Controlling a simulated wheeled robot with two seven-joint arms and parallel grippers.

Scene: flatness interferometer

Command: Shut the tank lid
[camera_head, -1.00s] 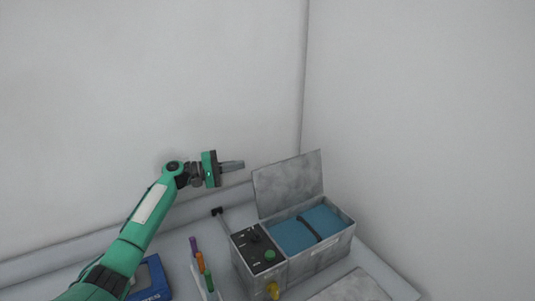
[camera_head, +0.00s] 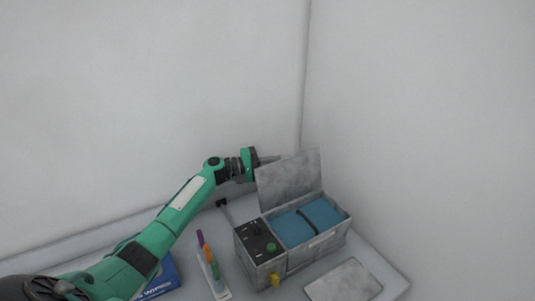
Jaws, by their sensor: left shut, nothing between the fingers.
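The tank (camera_head: 322,245) is a grey box with blue contents (camera_head: 306,222) crossed by a dark strap. Its grey lid (camera_head: 291,181) stands open, tilted up at the tank's back edge. My left gripper (camera_head: 269,160) is shut and empty, at the lid's upper left corner. Its fingertips are partly hidden behind the lid, and I cannot tell whether they touch it. My right gripper is not in view.
A black control panel (camera_head: 255,235) with a green knob and a yellow part adjoins the tank on the left. Coloured pens (camera_head: 207,254) and a blue box (camera_head: 161,277) lie further left. A flat grey plate (camera_head: 344,281) lies in front. Walls close off the back and right.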

